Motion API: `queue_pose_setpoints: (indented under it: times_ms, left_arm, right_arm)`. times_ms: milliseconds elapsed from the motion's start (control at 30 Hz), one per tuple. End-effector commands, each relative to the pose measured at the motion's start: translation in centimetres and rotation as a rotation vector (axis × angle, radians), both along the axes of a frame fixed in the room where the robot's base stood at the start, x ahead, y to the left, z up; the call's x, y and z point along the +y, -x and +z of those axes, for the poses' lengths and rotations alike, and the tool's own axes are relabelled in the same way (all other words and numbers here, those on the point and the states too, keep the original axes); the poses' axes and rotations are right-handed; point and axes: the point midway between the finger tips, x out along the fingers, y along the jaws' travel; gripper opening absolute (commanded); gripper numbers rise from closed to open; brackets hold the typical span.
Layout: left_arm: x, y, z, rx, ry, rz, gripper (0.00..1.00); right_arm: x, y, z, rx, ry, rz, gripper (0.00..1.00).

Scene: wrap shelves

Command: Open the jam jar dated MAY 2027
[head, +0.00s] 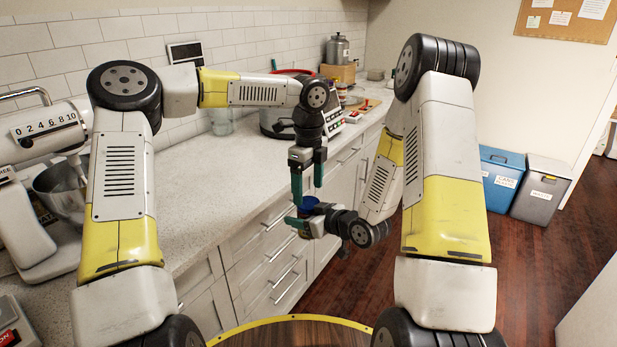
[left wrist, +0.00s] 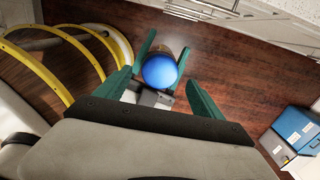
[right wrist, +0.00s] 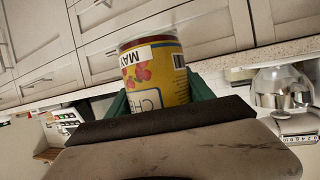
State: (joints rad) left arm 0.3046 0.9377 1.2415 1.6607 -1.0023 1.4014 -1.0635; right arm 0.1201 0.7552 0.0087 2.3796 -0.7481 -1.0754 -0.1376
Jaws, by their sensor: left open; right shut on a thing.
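The jam jar (right wrist: 160,78) has a yellow label with red fruit, letters "CHE" and a white strip reading "MAY"; the year is not readable. My right gripper (head: 305,226) is shut on the jar body and holds it in the air in front of the counter. My left gripper (head: 308,192) is open, pointing down over the lid. Its fingers (left wrist: 158,80) are on either side of the lid, apart from it in the left wrist view.
The counter (head: 215,185) runs along the left, with drawers (head: 270,255) below the jar. A large pot (head: 275,118) and other items stand farther back. Blue and grey bins (head: 500,175) stand on the floor at right.

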Motion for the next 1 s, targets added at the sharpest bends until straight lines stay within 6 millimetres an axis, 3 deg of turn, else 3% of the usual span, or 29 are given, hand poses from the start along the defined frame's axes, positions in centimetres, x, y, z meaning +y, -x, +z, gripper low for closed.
queue_pose_setpoints:
  times_ms: [233,600,933,1000]
  left_arm:
    - [0.0,0.0,-3.0,0.000,0.002,0.001,0.78]
    - [0.0,0.0,-3.5,-0.001,0.002,0.002,0.78]
    - [0.0,0.0,-3.5,-0.001,0.002,0.002,0.13]
    - [0.0,0.0,-3.5,-0.002,0.001,0.008,0.10]
  right_arm:
    - [0.0,0.0,0.1,-0.003,-0.001,0.000,0.00]
    - [0.0,0.0,0.1,-0.003,-0.001,0.000,0.00]
    - [0.0,0.0,0.1,-0.003,-0.001,0.000,0.00]
    - [0.0,0.0,0.1,-0.003,-0.001,0.000,0.00]
